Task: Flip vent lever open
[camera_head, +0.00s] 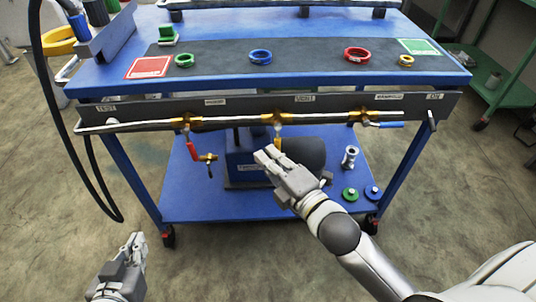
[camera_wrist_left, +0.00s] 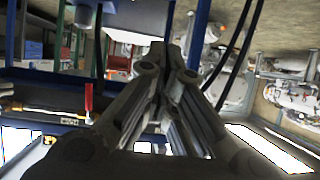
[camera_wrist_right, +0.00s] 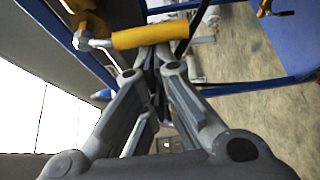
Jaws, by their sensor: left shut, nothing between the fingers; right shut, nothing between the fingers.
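A metal pipe (camera_head: 235,120) runs along the dark panel on the front of the blue cart and carries three valves. The left valve has a red lever (camera_head: 192,150) hanging down. The middle valve has a yellow lever (camera_head: 277,146) hanging down, partly hidden. The right valve has a blue lever (camera_head: 388,125) lying along the pipe. My right gripper (camera_head: 266,157) is shut and empty, close below the middle valve; contact is unclear. My left gripper (camera_head: 133,243) is shut and empty, low at left.
The cart top (camera_head: 440,80) holds several coloured rings on a dark mat. The cart's lower shelf (camera_head: 205,200) carries a blue and black pump (camera_head: 245,160), a metal fitting (camera_head: 350,157) and discs. A black hose (camera_head: 48,110) hangs at left. The floor before the cart is clear.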

